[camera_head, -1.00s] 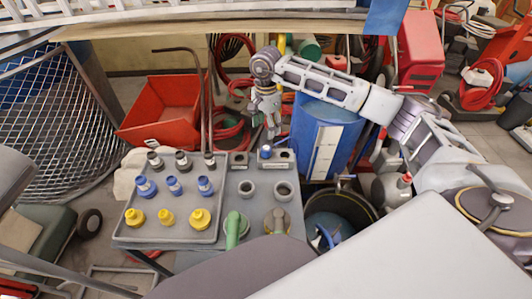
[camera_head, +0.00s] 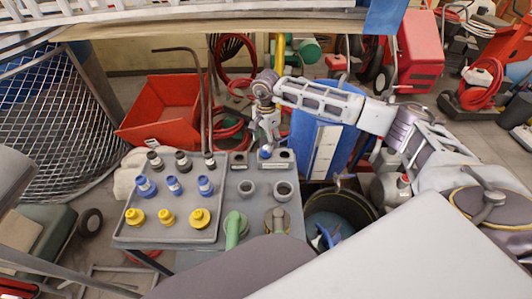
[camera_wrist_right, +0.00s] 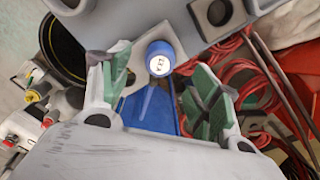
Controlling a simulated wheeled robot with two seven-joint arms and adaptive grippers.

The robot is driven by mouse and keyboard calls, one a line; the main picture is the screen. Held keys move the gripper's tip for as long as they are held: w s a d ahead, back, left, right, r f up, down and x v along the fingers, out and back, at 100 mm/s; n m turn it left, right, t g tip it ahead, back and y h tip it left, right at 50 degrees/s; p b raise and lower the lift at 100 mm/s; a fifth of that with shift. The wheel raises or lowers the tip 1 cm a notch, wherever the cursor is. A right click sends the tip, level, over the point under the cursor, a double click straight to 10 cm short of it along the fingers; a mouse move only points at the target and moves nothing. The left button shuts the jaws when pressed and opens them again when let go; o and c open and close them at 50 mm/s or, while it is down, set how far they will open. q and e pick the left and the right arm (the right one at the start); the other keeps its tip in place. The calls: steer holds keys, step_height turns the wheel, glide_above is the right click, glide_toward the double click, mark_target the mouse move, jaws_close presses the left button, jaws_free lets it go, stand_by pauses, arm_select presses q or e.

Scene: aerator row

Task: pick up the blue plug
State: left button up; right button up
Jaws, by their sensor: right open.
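A blue plug (camera_head: 265,153) stands by the back edge of the grey table, beside a dark-holed socket block. In the right wrist view the blue plug (camera_wrist_right: 160,57) has a pale marked top and lies between the green-padded fingers, slightly beyond their tips. My right gripper (camera_head: 266,140) is open just above the plug, pointing down; the fingers partly cover it in the head view. In the right wrist view my right gripper (camera_wrist_right: 160,76) has clear space on both sides of the plug. My left gripper is not in view.
A grey tray (camera_head: 182,228) holds blue, yellow and dark-topped fittings. Two grey ring sockets (camera_head: 247,188) and a green-handled piece (camera_head: 233,229) are in front of the plug.

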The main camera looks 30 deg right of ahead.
mark_target(266, 148)
steer(key=shift+f, duration=2.4)
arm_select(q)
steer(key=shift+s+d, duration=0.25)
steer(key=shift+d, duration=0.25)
arm_select(e)
steer(key=shift+f, duration=0.35)
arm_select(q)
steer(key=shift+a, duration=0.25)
arm_select(e)
steer(key=c, duration=1.1)
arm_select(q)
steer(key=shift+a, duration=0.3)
